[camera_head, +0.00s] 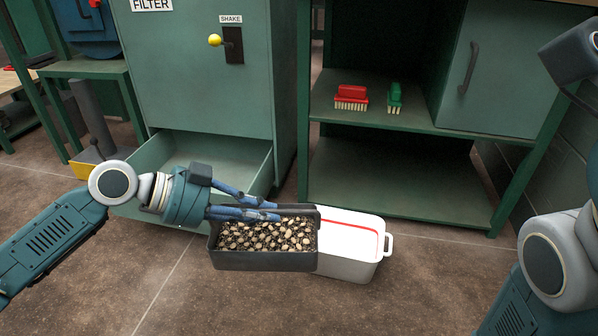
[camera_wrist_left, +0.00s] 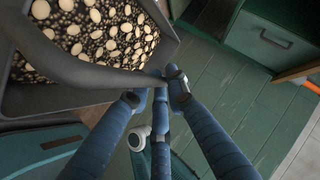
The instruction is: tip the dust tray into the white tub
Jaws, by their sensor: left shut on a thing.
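The dust tray (camera_head: 262,262) is a dark grey box filled with pale rounded bits among dark grains. It looks about level and overlaps the left part of the white tub (camera_head: 345,268) in the head view. My left gripper (camera_head: 272,211) is shut on the tray's back rim. The left wrist view shows the fingers (camera_wrist_left: 160,85) at the dark rim, with the tray's contents (camera_wrist_left: 85,35) beyond. The tub has a white handle on its right and a red line near its top; its left part is hidden behind the tray. My right gripper is out of view.
A green filter cabinet (camera_head: 200,80) with a yellow-knobbed shake lever (camera_head: 215,40) stands behind, its bottom drawer (camera_head: 235,150) pulled open. A red brush (camera_head: 351,97) and a green brush (camera_head: 394,98) sit on the shelf. The floor in front is clear.

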